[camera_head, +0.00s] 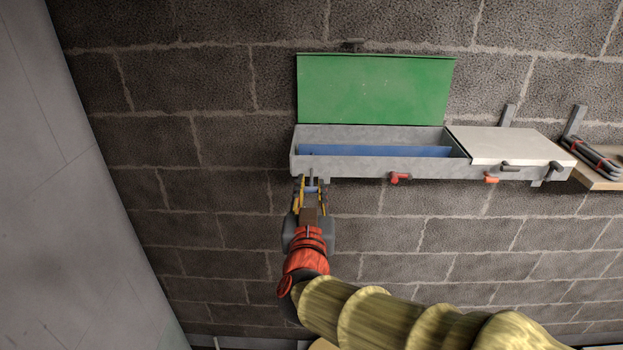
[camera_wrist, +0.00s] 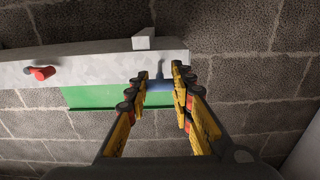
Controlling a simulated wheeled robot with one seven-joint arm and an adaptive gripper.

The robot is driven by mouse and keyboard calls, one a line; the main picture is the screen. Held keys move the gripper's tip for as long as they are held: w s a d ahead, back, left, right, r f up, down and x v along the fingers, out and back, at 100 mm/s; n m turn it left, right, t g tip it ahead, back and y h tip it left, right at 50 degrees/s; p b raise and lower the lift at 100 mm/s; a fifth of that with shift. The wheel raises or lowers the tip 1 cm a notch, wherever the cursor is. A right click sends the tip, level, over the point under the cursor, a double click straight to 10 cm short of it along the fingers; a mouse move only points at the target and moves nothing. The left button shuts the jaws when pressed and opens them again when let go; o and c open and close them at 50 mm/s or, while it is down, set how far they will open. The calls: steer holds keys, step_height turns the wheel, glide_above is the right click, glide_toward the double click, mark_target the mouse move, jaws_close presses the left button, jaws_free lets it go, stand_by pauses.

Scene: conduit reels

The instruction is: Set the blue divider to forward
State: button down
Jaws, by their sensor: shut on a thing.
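The blue divider (camera_head: 375,151) lies lengthwise in the left, open compartment of a grey wall trough (camera_head: 340,168). My gripper (camera_head: 311,184) is at the trough's front left, just below its front wall. Whether the handle joins the divider is hidden by the trough's front wall. In the wrist view my gripper (camera_wrist: 161,82) reaches to the trough's edge, with the green lid (camera_wrist: 92,97) behind.
The green lid (camera_head: 375,88) stands open against the block wall. A white lid (camera_head: 505,145) covers the right compartment. A shelf (camera_head: 598,176) with dark coils is at far right.

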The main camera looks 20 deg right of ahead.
steer(key=shift+v, duration=1.2)
steer(key=c, duration=1.5)
jaws_free()
steer(key=shift+c, duration=0.2)
steer(key=shift+s+a, duration=0.1)
steer(key=v, duration=1.2)
